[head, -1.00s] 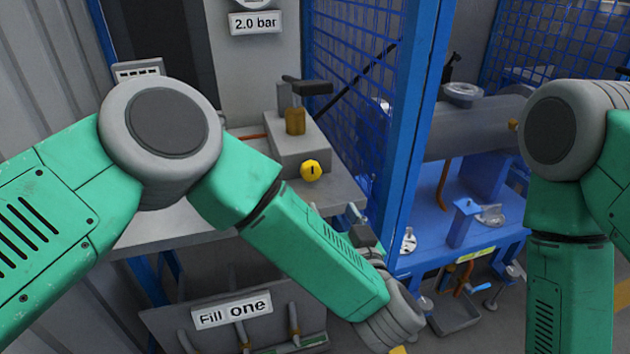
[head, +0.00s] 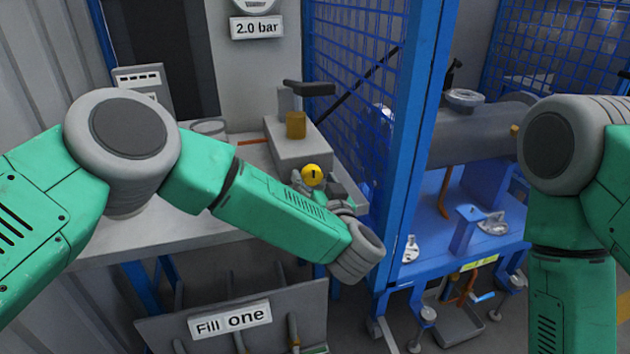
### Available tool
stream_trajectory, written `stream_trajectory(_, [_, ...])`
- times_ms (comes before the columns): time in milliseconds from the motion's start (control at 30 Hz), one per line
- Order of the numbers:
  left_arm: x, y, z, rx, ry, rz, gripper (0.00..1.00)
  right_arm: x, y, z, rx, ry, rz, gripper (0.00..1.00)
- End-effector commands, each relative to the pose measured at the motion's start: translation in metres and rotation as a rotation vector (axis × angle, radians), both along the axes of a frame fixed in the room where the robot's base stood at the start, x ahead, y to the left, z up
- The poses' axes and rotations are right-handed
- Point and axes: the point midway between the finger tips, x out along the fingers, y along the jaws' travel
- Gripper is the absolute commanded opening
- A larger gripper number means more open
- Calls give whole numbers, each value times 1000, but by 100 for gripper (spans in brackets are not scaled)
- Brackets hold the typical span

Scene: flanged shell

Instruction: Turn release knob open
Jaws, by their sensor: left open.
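The yellow round knob (head: 313,174) with a dark mark on its face sits on the front end of a grey block (head: 290,150) on the bench. My left gripper (head: 308,184) is at the knob, with grey finger parts showing to its left and below. It is open, and I cannot tell whether its fingers touch the knob. My left wrist hides part of the gripper. My right arm comes down at the right, and its gripper is out of the picture.
A brass fitting with a dark lever (head: 309,88) stands on the block. A blue mesh guard post (head: 413,130) rises close to the right of my left wrist. A blue stand (head: 465,228) carries a grey cylinder. A "Fill one" panel (head: 180,328) is below the bench.

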Motion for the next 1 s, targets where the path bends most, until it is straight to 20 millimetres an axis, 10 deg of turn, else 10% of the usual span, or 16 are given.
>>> stream_trajectory(167, [0,-1,0,1,1,-1,8,0,0,0,0,0,0,0])
stream_trajectory(1000, [0,-2,0,-334,-105,-3,8,0,0,20,0,0,0,0])
